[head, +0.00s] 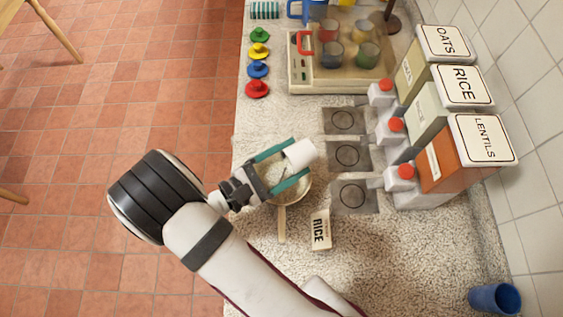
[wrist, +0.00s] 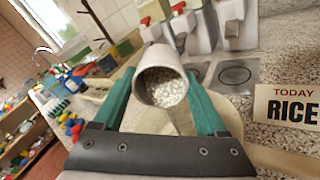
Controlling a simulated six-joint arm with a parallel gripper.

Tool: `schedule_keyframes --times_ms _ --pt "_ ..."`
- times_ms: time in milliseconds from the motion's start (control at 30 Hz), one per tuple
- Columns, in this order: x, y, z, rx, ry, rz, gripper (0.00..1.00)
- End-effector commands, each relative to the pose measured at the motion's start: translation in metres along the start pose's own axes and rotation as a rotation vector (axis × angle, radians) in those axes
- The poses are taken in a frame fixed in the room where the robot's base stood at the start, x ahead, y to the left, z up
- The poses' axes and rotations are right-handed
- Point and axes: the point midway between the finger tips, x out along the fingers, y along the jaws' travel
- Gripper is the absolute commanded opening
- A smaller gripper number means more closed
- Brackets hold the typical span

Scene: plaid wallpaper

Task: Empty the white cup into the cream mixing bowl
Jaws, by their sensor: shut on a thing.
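My gripper (head: 299,159) has teal fingers shut on the white cup (head: 301,152), which is held above the cream mixing bowl (head: 303,193). In the head view the cup is tilted well over on its side. In the wrist view the cup (wrist: 163,76) sits between the fingertips with its mouth facing the camera, and pale grains (wrist: 168,92) are visible inside. The bowl (wrist: 149,119) shows partly below the cup there. My gripper hides much of the bowl in the head view, so I cannot tell how much it holds.
A card reading RICE (head: 320,229) stands near the bowl. Dark square pads (head: 347,155) lie to the right, before dispensers labelled OATS, RICE and LENTILS (head: 482,138). A blue cup (head: 495,299) is front right.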

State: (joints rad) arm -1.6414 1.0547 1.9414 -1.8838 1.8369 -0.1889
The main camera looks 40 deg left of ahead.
Motion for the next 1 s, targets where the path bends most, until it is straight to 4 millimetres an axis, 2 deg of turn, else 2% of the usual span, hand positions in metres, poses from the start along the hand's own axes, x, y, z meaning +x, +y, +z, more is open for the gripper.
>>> schedule_keyframes --times_ms 1000 --pt "-0.005 0.006 0.010 -0.009 -0.105 0.061 0.00"
